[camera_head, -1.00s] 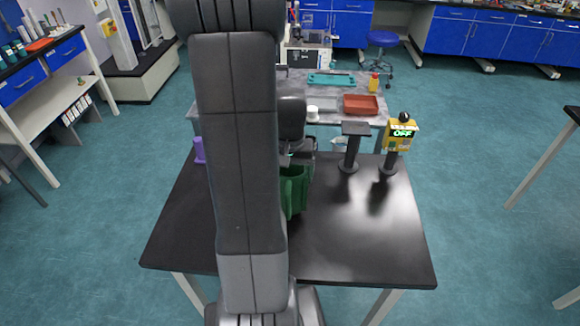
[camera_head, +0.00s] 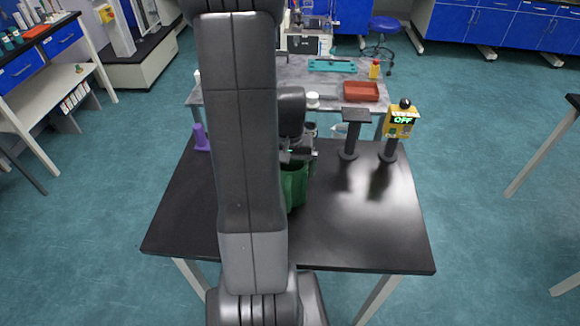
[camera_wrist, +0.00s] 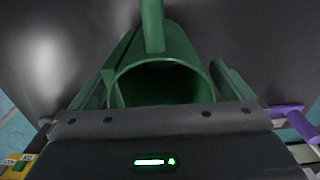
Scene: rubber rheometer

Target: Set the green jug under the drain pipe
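The green jug (camera_head: 293,187) is at the middle of the black table, partly hidden behind my arm. In the wrist view the jug (camera_wrist: 160,62) lies straight ahead, its round mouth facing the camera and a green bar, which looks like its handle, running up from the rim. My gripper (camera_head: 297,155) is at the jug's top in the head view. In the wrist view green-looking strips flank the jug on both sides; I cannot tell whether they are fingers closed on it. I cannot make out the drain pipe; my arm hides part of the table.
On the black table (camera_head: 370,235) stand a dark pedestal (camera_head: 355,116), a yellow box reading OFF (camera_head: 403,121) and a purple object (camera_head: 201,138). The table's right front is clear. Behind is a grey table with a red tray (camera_head: 361,91) and a teal tray (camera_head: 332,66).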

